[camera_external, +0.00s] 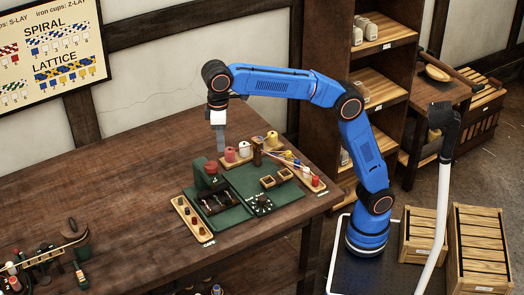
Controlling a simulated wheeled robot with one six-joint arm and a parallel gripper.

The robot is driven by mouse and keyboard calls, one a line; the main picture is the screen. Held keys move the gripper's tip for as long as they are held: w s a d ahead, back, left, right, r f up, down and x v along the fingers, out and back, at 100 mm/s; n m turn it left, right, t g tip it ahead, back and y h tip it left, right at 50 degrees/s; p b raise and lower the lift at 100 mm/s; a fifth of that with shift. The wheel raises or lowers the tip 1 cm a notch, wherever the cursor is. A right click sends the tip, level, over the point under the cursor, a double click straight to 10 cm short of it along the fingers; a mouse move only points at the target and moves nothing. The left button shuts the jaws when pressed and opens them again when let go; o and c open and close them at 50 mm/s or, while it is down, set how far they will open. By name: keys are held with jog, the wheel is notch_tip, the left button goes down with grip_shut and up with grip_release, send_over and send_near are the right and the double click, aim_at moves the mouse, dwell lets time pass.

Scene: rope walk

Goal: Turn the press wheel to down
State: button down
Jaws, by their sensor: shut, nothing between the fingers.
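A dark green press-like block (206,182) stands at the back left of a green mat (236,180) on the table. A red round part (211,167) on top of it looks like the press wheel, but it is too small to read its position. My gripper (221,148) points down, shut and empty, above and slightly right of the red part. The gripper appears apart from it. A black round dial (262,204) with pale marks lies at the mat's front right.
Wooden trays with small pegs (192,220) and cups (314,180) flank the mat. Spools (244,149) stand behind it, and two small wooden frames (276,177) lie on it. Tools (73,245) sit at the front left. The table's left middle (110,170) is clear.

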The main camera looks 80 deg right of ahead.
notch_tip(320, 180, down, 7)
jog(key=shift+d, duration=0.2)
dwell(0.5)
jog(key=shift+a+r, duration=0.1)
jog(key=shift+a, duration=0.55)
dwell(0.7)
jog(key=shift+s, duration=0.2)
notch_tip(320, 180, up, 6)
jog(key=shift+s, duration=0.25)
dwell(0.6)
jog(key=shift+d, duration=0.1)
